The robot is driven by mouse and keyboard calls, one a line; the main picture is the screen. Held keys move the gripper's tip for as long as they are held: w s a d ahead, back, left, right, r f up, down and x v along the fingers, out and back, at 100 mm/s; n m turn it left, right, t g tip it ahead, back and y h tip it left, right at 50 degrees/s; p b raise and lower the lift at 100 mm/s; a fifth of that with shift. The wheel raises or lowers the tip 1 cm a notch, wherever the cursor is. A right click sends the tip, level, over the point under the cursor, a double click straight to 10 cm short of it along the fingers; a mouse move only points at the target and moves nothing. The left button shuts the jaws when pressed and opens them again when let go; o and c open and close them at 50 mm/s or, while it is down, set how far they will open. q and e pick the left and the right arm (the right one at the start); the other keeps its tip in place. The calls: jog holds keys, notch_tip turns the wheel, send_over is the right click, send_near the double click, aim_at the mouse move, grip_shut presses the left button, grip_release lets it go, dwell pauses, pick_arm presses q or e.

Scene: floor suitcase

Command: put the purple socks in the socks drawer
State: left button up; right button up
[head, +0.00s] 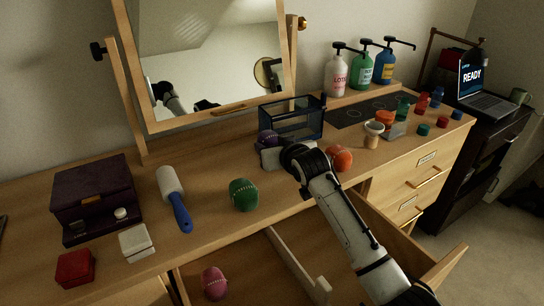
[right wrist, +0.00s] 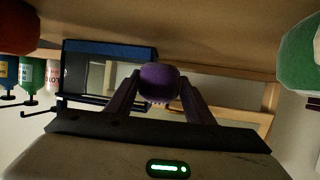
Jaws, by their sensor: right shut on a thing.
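The purple socks (head: 268,137) are a rolled ball at the far end of my right gripper (head: 270,146), over the dresser top in front of the dark glass box. In the right wrist view the purple socks (right wrist: 160,82) sit between the two fingers of my right gripper (right wrist: 160,90), which is shut on them. Whether they touch the dresser top is unclear. An open drawer (head: 285,262) at the front of the dresser has a wooden divider, and a pink rolled ball (head: 215,283) lies left of it. My right arm covers part of the drawer. My left gripper is not in view.
A green ball (head: 244,194) and an orange ball (head: 340,157) lie on the dresser top, either side of my right arm. The glass box (head: 291,120), a lint roller (head: 172,193), a jewellery box (head: 95,195) and pump bottles (head: 361,68) stand around. A mirror (head: 205,65) rises behind.

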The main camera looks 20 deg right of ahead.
jog(key=shift+f, duration=1.75)
jog(key=shift+f, duration=0.15)
jog(key=o, duration=1)
